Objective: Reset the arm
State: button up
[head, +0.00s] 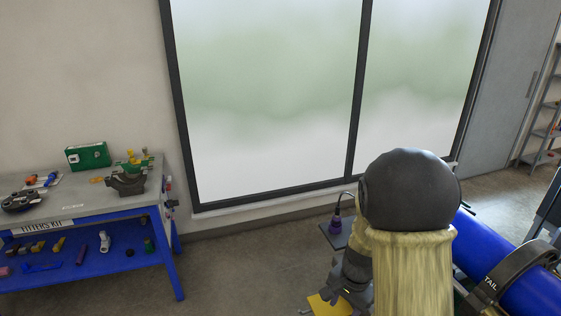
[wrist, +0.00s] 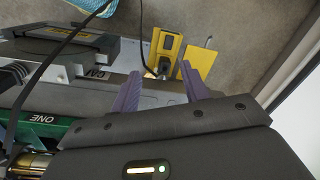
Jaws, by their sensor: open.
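My gripper (wrist: 160,68) shows in the wrist view with its two purple fingers spread apart. Nothing is between the fingers. A yellow box with a black socket (wrist: 168,42) lies beyond the fingertips, apart from them as far as I can tell. In the head view my arm's dark rounded joint and pale link stand at the lower right. They hide much of what is behind, and I cannot make out the fingers clearly there.
A blue pipe with a clamp marked TAIL (head: 503,276) is right of my arm. The fitters kit bench (head: 95,220) is at left, with floor between. A black cable (wrist: 62,50) crosses the wrist view.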

jog(key=s+a+r+n+t, duration=0.1)
jog(key=s+r+n+t, duration=0.1)
jog(key=s+r+n, duration=0.6)
jog(key=shift+s+n+h, duration=0.4)
jog(key=shift+s+n, duration=0.15)
jog(key=shift+n, duration=0.05)
